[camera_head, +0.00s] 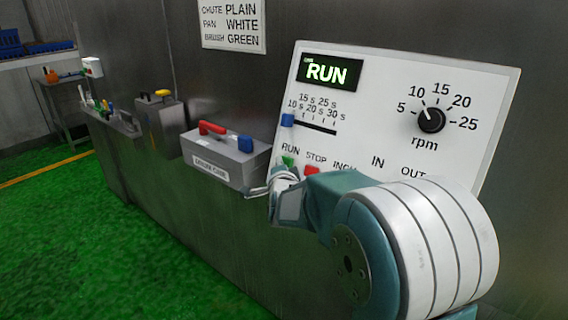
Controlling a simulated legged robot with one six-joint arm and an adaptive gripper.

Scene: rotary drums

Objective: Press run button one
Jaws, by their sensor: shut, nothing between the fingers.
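The white control panel (370,75) is mounted on the grey wall in front of me. Its green button (288,161) sits under the RUN label, and a red button (311,170) sits under STOP. The display (329,71) reads RUN in lit letters, with small text above it too small to read. My gripper (258,191) is shut and empty, just below and left of the green button in the picture. I cannot tell its depth gap to the panel. My arm hides the panel's lower right, including any buttons under INCH, IN and OUT.
A blue slider (288,119) and a black rpm knob (431,119) are on the panel. A grey box (226,160) with a red handle is left of my gripper. Another box (160,122) and a tool rack stand farther left. Green floor is open at lower left.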

